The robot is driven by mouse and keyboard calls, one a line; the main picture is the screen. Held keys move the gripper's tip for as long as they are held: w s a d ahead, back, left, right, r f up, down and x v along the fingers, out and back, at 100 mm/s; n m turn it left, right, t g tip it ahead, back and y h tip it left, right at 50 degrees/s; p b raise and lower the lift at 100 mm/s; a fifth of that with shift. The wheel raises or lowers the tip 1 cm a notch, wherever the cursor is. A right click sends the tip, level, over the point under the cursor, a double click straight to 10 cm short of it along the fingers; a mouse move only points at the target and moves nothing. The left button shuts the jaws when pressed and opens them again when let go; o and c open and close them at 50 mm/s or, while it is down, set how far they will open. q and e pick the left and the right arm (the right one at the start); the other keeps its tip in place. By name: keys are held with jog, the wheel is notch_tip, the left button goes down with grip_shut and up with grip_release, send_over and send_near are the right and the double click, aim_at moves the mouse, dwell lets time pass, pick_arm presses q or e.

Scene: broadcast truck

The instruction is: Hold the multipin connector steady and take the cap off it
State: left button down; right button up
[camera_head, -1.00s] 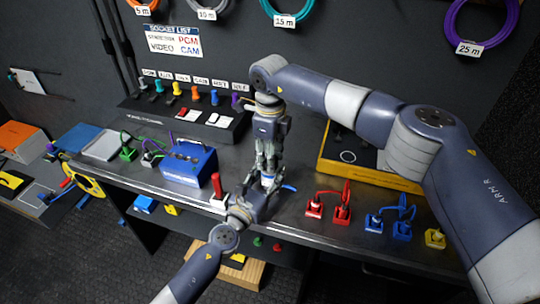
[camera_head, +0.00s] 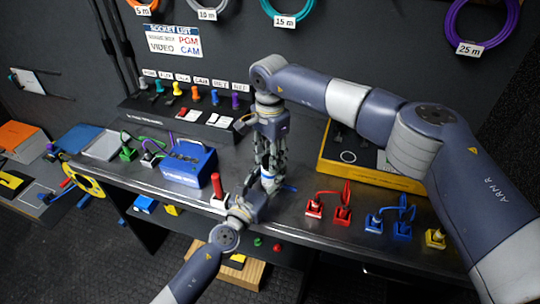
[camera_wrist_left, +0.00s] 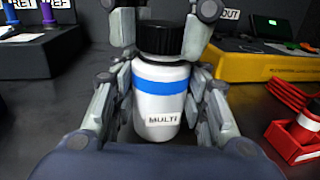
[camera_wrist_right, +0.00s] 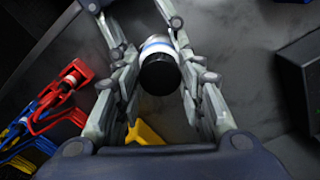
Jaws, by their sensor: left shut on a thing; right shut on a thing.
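The multipin connector (camera_wrist_left: 160,100) is a white cylinder with a blue band and a MULTI label, upright in the left wrist view. Its black ribbed cap (camera_wrist_left: 161,38) sits on top, with no clear gap showing. The cap also shows from above in the right wrist view (camera_wrist_right: 160,74). My left gripper (camera_wrist_left: 160,112) is shut on the connector body from the side. My right gripper (camera_wrist_right: 160,70) reaches down from above, its fingers shut on the cap. In the head view the connector (camera_head: 268,181) is small and partly hidden by the fingers.
On the bench, a blue box (camera_head: 188,164) and a red-handled piece (camera_head: 217,187) stand left. Red plugs (camera_head: 342,215), blue plugs (camera_head: 374,222) and a yellow plug (camera_head: 435,238) lie right. A yellow-sided case (camera_head: 385,178) is behind. The socket panel (camera_head: 170,113) stands at the back left.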

jog(key=shift+r, duration=0.1)
dwell(0.3)
jog(key=shift+r, duration=1.05)
jog(key=shift+r, duration=2)
pick_arm(q)
jog(key=c, duration=0.8)
grip_release()
jog(key=shift+c, duration=0.2)
